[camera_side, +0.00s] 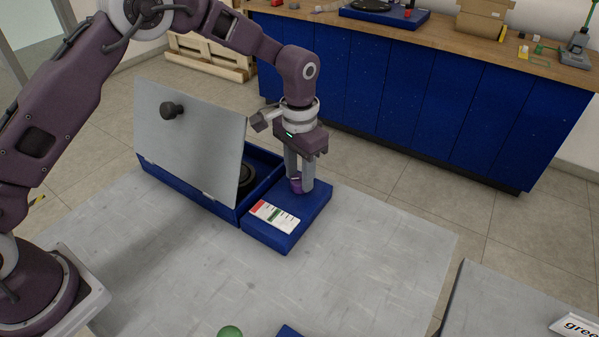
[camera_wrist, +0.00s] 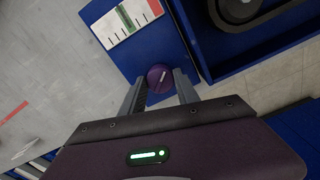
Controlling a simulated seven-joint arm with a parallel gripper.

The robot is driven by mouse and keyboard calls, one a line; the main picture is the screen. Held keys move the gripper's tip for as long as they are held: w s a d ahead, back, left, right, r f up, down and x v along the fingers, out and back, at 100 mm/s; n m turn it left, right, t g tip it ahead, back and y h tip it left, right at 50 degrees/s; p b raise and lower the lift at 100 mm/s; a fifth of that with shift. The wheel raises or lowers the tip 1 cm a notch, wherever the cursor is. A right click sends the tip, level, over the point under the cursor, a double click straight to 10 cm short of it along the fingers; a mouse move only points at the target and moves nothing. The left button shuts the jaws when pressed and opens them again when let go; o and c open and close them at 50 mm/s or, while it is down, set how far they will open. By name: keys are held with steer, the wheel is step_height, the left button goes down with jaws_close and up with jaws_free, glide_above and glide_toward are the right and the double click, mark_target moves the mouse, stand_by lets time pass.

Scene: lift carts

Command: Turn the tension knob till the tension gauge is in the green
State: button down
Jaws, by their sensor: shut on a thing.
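The purple tension knob (camera_wrist: 160,77) stands on the blue panel beside the box, with a pale pointer line on its top. My gripper (camera_wrist: 158,84) points down over the panel with its two fingers around the knob, shut on it. In the side view my gripper (camera_side: 298,186) partly hides the knob (camera_side: 296,185). The tension gauge (camera_side: 274,216) is a white plate with a red part at its left, a green band near the middle and dark tick marks. It also shows in the wrist view (camera_wrist: 122,20). I cannot make out the gauge's needle clearly.
A blue box (camera_side: 222,212) with its grey lid (camera_side: 190,140) raised stands left of the panel; a dark round part (camera_side: 246,174) sits inside. A green ball (camera_side: 230,331) lies at the front of the grey table (camera_side: 345,265). The table right of the panel is clear.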

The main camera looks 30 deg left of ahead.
mark_target(299, 178)
steer(key=shift+r, duration=0.1)
steer(key=c, duration=0.9)
jaws_free()
step_height(299, 178, up, 7)
steer(key=shift+r, duration=0.1)
steer(key=s+a+r+t, duration=0.1)
steer(key=s+a+r, duration=0.15)
steer(key=r, duration=0.25)
steer(key=s+a+r+n+t, duration=0.1)
steer(key=s+a+r, duration=0.1)
steer(key=s+r, duration=0.25)
steer(key=s+a+r+t, duration=0.1)
steer(key=s+a+r, duration=0.15)
steer(key=r, duration=0.25)
steer(key=s+a+n+t, duration=0.2)
steer(key=s+a, duration=0.2)
steer(key=s, duration=1.8)
steer(key=shift+s+f+t, duration=0.15)
steer(key=shift+f+t, duration=0.15)
steer(key=shift+f, duration=0.15)
